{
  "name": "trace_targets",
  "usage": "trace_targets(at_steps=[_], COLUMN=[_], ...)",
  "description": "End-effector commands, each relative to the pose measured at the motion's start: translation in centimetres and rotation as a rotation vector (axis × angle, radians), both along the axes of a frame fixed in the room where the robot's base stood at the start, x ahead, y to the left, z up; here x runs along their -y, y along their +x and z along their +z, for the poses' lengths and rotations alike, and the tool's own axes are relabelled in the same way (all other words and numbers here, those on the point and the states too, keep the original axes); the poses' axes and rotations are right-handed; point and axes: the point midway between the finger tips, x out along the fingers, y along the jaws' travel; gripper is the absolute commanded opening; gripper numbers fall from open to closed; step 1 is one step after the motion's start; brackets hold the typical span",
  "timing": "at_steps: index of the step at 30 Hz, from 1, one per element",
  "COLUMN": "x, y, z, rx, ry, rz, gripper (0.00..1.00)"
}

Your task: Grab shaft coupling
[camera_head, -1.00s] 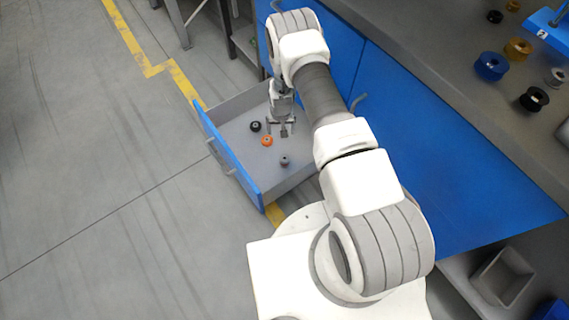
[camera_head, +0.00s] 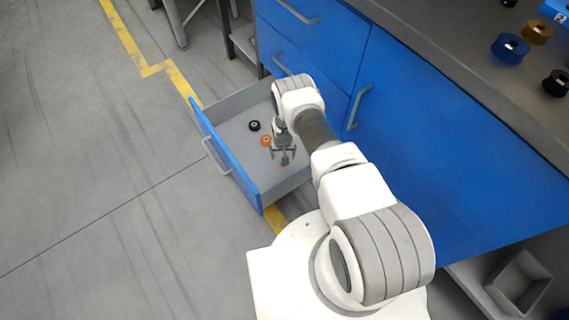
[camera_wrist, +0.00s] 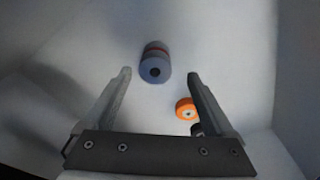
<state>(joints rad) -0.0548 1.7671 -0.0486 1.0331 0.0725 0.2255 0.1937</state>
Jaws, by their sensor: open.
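The shaft coupling, a grey-blue cylinder with a red band and a dark bore (camera_wrist: 154,66), lies in the open drawer. In the wrist view it is between and slightly beyond my fingertips. My gripper (camera_wrist: 160,76) is open and empty, with one finger on each side of the view. In the head view my gripper (camera_head: 284,158) is low inside the drawer and covers most of the coupling.
The blue-fronted drawer (camera_head: 227,160) has walls close around my gripper. An orange ring (camera_wrist: 186,109) and a black ring (camera_wrist: 197,129) lie near the right finger. The worktop (camera_head: 440,45) at right carries several parts. The floor at left is clear.

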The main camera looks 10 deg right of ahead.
Motion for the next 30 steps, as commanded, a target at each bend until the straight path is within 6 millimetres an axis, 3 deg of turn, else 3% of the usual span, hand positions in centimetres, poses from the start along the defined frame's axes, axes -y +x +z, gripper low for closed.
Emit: trace_targets(at_steps=[12,22,30], x=[0.7,0.7,0.7], y=[0.0,0.1,0.1], z=[-5.0,-5.3,-5.3], rx=[0.001,0.0,0.0], ry=[0.0,0.0,0.0], rz=[0.001,0.0,0.0], gripper=[0.89,0.89,0.4])
